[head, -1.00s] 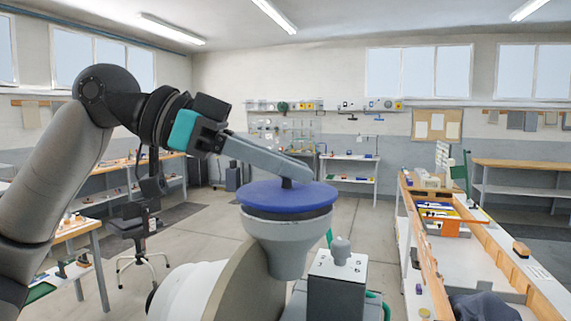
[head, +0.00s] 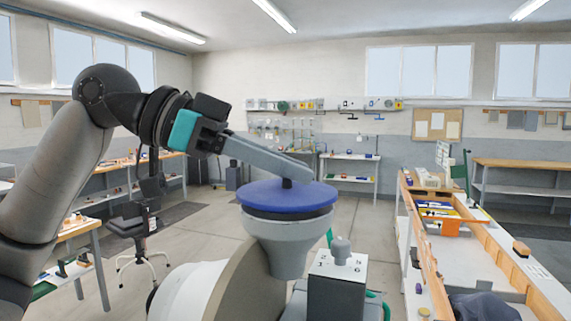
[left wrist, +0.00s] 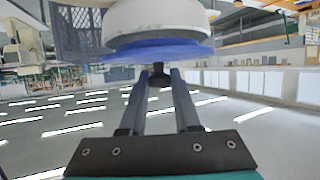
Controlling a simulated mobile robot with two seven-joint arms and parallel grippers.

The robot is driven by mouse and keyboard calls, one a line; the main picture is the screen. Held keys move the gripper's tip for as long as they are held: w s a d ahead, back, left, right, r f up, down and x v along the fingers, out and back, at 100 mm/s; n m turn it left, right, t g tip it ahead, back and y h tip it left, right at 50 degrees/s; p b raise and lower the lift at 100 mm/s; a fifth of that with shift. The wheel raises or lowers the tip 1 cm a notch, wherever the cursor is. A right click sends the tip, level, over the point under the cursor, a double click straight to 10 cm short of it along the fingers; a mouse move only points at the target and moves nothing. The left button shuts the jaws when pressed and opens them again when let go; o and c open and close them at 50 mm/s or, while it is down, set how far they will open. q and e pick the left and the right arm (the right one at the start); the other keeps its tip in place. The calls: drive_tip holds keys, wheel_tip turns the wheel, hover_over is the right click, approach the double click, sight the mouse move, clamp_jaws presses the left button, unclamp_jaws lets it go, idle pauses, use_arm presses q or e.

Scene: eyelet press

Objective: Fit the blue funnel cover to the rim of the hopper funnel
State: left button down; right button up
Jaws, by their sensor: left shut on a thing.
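The blue funnel cover (head: 265,196) is a flat blue disc with a dark knob (head: 287,183) on top. It lies level over the top of the grey hopper funnel (head: 288,248), with a dark band between disc and funnel. Whether it is fully seated cannot be told. My left gripper (head: 297,176) reaches in from the left and is shut on the knob. In the left wrist view, which looks upside down, the fingers (left wrist: 158,78) close on the dark knob, with the blue cover (left wrist: 160,50) and pale funnel (left wrist: 155,22) beyond. My right gripper is not in view.
A grey box with a round knob (head: 341,250) stands just right of the funnel. A long bench with trays and parts (head: 520,270) runs along the right. A stool (head: 133,228) and side tables stand at the left. Open floor lies behind the funnel.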

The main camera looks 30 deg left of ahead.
use_arm(q)
drive_tip(key=shift+f+b, duration=0.55)
idle(0.6)
drive_tip(key=c, duration=0.5)
unclamp_jaws()
drive_tip(key=shift+c, duration=0.2)
drive_tip(key=shift+r, duration=0.1)
drive_tip(key=shift+r+p, duration=2.5)
drive_tip(key=shift+p, duration=0.1)
drive_tip(key=shift+f, duration=0.1)
